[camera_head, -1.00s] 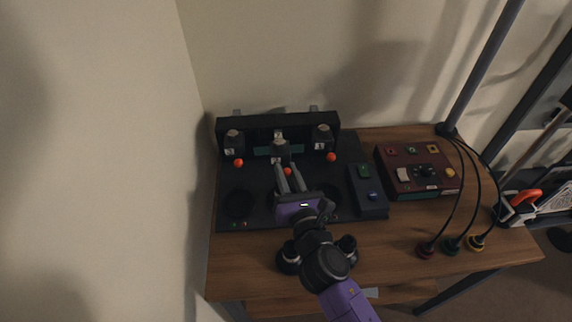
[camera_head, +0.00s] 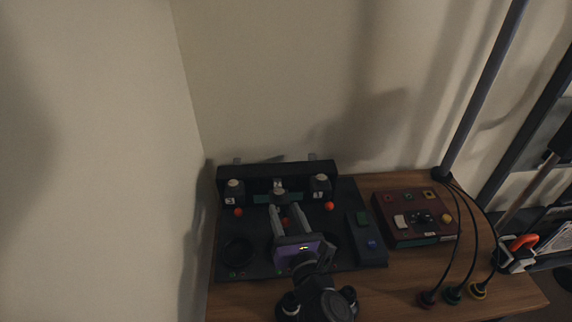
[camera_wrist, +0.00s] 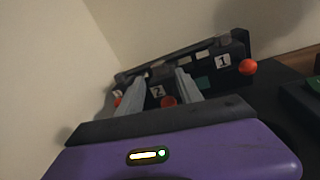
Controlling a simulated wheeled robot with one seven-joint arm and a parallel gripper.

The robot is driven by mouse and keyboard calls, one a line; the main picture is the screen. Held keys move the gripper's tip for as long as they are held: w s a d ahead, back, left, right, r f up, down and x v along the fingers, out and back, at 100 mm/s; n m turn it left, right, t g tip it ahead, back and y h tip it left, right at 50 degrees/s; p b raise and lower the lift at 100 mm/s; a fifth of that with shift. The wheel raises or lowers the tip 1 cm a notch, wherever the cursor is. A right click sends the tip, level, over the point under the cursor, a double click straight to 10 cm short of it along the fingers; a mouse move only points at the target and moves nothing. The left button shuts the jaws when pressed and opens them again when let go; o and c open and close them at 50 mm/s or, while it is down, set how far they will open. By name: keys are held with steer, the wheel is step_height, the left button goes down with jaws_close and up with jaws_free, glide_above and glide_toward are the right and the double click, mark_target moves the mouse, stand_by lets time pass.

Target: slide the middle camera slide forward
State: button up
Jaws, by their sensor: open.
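The middle camera slide (camera_head: 279,191) is a dark block with a pale top, in the middle of the black rack. In the wrist view its white label "2" (camera_wrist: 157,91) shows between my fingers. Its orange knob (camera_wrist: 168,101) also shows between them, with no contact that I can make out; in the head view the knob (camera_head: 286,222) is partly hidden by a finger. My gripper (camera_head: 283,207) is open, its two grey fingers pointing at the middle slide. The fingertips (camera_wrist: 164,77) lie on either side of the label in the picture; their exact depth is unclear.
Slide "3" (camera_head: 234,189) is left and slide "1" (camera_head: 320,186) right, each with an orange knob in front. A dark red control box (camera_head: 412,218), a black button panel (camera_head: 366,239) and several cables stand right. The wall is close at left and back.

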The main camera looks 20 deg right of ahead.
step_height(320, 180, up, 17)
steer(key=p, duration=0.7)
steer(key=shift+f, duration=0.15)
